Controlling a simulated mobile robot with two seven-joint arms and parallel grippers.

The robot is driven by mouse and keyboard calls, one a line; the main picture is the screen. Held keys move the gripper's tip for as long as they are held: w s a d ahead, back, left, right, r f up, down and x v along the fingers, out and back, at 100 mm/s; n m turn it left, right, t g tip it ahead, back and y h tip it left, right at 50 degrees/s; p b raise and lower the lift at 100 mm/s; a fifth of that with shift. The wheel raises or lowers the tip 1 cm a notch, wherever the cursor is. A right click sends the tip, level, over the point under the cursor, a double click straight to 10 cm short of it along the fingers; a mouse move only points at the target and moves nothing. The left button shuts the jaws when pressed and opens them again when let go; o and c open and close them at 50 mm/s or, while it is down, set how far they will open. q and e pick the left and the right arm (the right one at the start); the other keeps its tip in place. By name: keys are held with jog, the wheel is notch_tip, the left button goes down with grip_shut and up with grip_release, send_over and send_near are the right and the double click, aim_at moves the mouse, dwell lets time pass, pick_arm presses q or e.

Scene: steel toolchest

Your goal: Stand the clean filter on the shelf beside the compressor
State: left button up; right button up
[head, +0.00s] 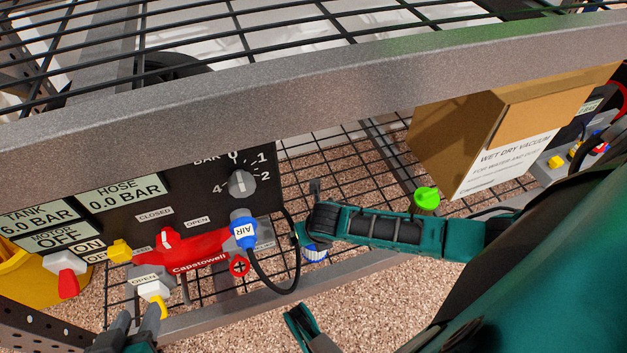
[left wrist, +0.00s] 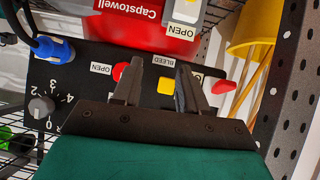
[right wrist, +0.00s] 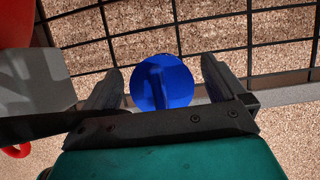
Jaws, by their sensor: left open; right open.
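A blue-topped piece with a pale ribbed side (head: 313,254), perhaps the clean filter, is by the wire shelf, right of the compressor. My right gripper (head: 306,222) is open over it. In the right wrist view its round blue top (right wrist: 164,84) lies between the open fingers, with no clear grip. The compressor has a black panel (head: 210,200) and a red Capstowell part (head: 195,248). My left gripper (head: 138,325) is open below its white OPEN lever. In the left wrist view the open fingers (left wrist: 158,88) frame a yellow button (left wrist: 165,87) and hold nothing.
A cardboard wet-dry vacuum box (head: 465,135) stands at the back right. A green-topped brown piece (head: 426,198) is in front of it. A thick grey shelf beam (head: 330,95) crosses above. A black hose (head: 262,280) loops from the blue AIR plug. Wire mesh between compressor and box looks mostly clear.

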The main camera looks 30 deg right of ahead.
pick_arm(q)
jog(key=shift+a, duration=0.1)
pick_arm(e)
jog(key=shift+r, duration=0.1)
pick_arm(q)
jog(key=r+p, duration=0.1)
jog(key=p, duration=0.1)
jog(key=a+r+p, duration=0.1)
jog(key=p, duration=0.1)
jog(key=r+p, duration=0.1)
jog(key=p, duration=0.1)
jog(key=shift+s+a+r+y, duration=0.15)
jog(key=shift+s+r+y, duration=0.1)
jog(key=shift+s+y, duration=0.1)
pick_arm(e)
jog(key=v, duration=1.2)
pick_arm(q)
jog(key=shift+r, duration=0.1)
